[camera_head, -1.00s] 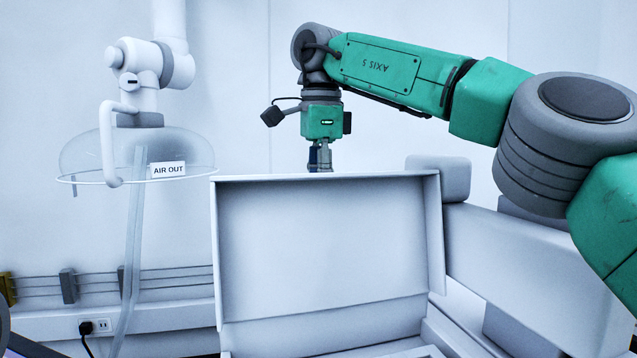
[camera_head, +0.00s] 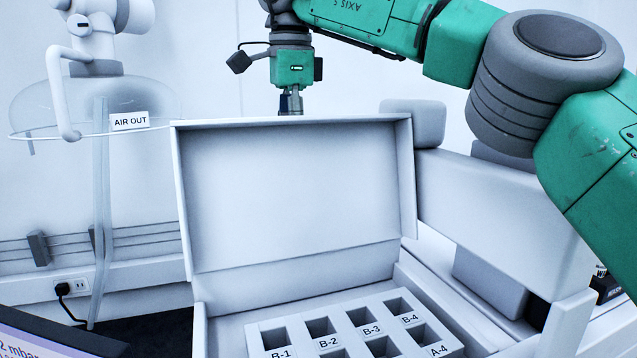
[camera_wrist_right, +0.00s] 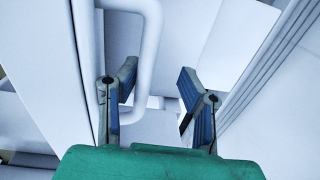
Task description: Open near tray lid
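The white tray's lid (camera_head: 296,200) stands raised and roughly upright at the back of the tray in the head view. Inside the open tray is a white rack (camera_head: 375,315) with several square wells, labelled B-1 to B-4 and A-4. My right gripper (camera_head: 290,102) points down just behind the lid's top edge, its tips partly hidden by the lid. In the right wrist view its two blue-faced fingers (camera_wrist_right: 160,100) are spread wide with nothing between them. I cannot tell whether it touches the lid. My left gripper is not in view.
A clear "AIR OUT" hood (camera_head: 90,105) with a white handle hangs at the left. A white cabinet-like block (camera_head: 490,205) is right of the lid, under my right arm. A wall socket with a black plug (camera_head: 70,288) is at the left.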

